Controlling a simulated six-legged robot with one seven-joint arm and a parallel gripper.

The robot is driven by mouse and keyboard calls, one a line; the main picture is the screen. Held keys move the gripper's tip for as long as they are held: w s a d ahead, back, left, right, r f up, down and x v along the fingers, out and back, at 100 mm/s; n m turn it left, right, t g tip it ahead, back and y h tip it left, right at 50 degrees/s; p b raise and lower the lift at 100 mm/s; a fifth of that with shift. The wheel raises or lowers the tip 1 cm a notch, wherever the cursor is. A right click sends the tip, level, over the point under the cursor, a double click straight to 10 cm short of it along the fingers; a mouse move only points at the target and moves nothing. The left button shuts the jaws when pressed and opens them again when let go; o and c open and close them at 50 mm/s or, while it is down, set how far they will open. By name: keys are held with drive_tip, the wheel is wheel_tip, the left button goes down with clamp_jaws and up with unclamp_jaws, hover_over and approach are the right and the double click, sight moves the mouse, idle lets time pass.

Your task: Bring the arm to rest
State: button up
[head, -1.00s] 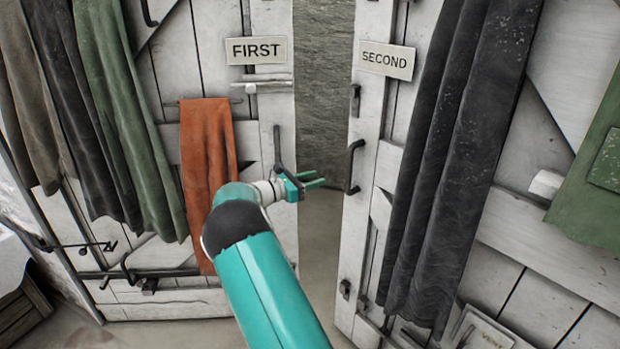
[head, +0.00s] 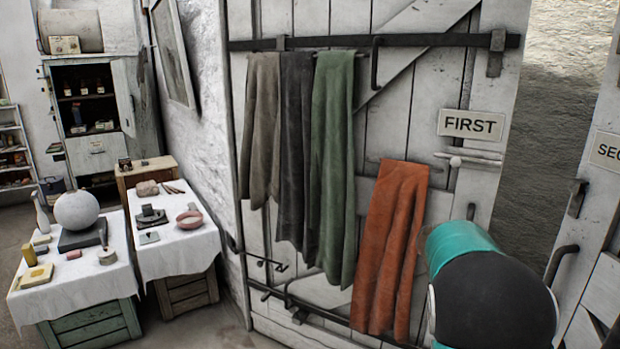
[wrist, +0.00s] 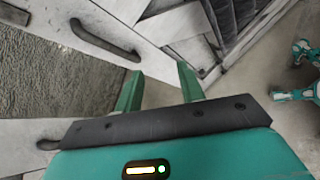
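My gripper (wrist: 158,78) shows in the wrist view with its two green fingers apart and nothing between them. Beyond the fingers are a white plank door and the floor; the fingers appear clear of both. In the head view, my teal and black arm (head: 490,300) is at the lower right, in front of the white door marked FIRST (head: 403,130). The gripper is out of sight there.
An orange cloth (head: 390,250) and several darker cloths hang on the FIRST door. A gap with a stone wall (head: 550,130) separates it from the SECOND door (head: 598,290). A dark handle (wrist: 105,38) shows near the gripper. Cloth-covered tables (head: 85,262) stand left.

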drive_tip(key=s+a+r+m+t+y, duration=0.1)
drive_tip(key=s+a+m+t+y, duration=0.2)
drive_tip(key=s+a, duration=0.9)
drive_tip(key=s+a+r+m+t+y, duration=0.2)
drive_tip(key=s+a+m+t+y, duration=0.2)
drive_tip(key=s+a+m+y, duration=0.3)
drive_tip(key=s+a+y, duration=0.1)
drive_tip(key=s+a, duration=0.4)
drive_tip(key=a, duration=0.7)
drive_tip(key=shift+s+a+t, duration=0.3)
drive_tip(key=shift+s, duration=0.1)
